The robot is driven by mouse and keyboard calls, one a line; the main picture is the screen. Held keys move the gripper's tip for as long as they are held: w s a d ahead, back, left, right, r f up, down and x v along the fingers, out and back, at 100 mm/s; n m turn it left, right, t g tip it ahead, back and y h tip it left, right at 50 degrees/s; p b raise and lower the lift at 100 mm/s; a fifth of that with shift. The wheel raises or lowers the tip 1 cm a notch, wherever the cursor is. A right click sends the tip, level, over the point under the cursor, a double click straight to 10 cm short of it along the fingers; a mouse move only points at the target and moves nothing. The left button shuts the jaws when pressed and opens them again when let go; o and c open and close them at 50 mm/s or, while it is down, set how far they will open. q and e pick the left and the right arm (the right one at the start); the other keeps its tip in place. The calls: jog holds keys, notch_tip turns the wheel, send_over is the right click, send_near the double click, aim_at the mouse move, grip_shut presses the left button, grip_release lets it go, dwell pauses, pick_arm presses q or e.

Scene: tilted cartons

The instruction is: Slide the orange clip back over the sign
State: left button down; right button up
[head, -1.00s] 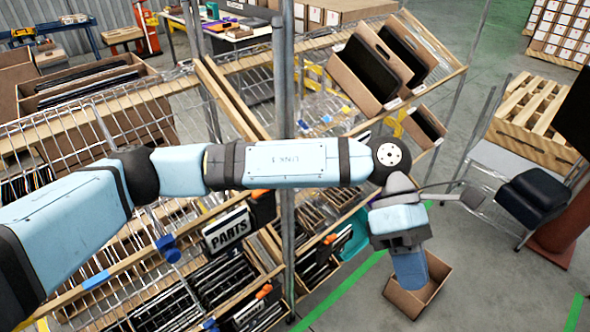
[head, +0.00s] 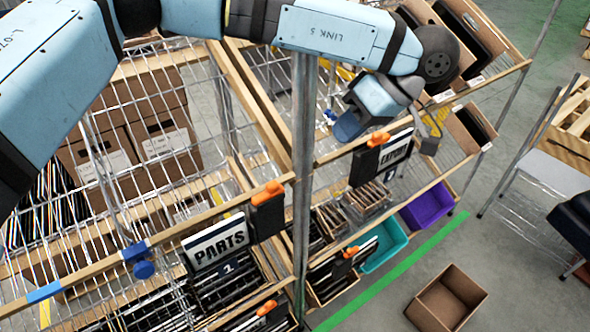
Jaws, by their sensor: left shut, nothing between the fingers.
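My left gripper (head: 348,128) points down, shut and empty, just left of and above that second clip in the picture. I see no contact, and its fingertips are hard to make out. My right gripper is out of view.
A steel post (head: 303,150) stands between the two signs. Wire shelving and wooden rails fill the left. A teal bin (head: 382,246) and a purple bin (head: 428,206) sit low on the right. An open carton (head: 447,300) lies on the clear grey floor.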

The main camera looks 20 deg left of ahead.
aim_at(259, 193)
pick_arm(q)
jog(key=s+a+f+p, duration=0.2)
jog(key=s+a+f, duration=0.2)
jog(key=a+f, duration=0.4)
jog(key=shift+s+a, duration=0.15)
jog(key=shift+s, duration=0.1)
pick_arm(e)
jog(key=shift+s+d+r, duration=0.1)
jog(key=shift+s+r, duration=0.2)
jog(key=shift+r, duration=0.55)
pick_arm(q)
jog(key=s+a, duration=0.1)
jog(key=s, duration=0.1)
jog(key=s+a, duration=0.1)
jog(key=a, duration=0.1)
jog(key=shift+s+f+b, duration=0.1)
jog(key=shift+s+b, duration=0.25)
jog(key=shift+b, duration=0.05)
jog(key=shift+d, duration=0.15)
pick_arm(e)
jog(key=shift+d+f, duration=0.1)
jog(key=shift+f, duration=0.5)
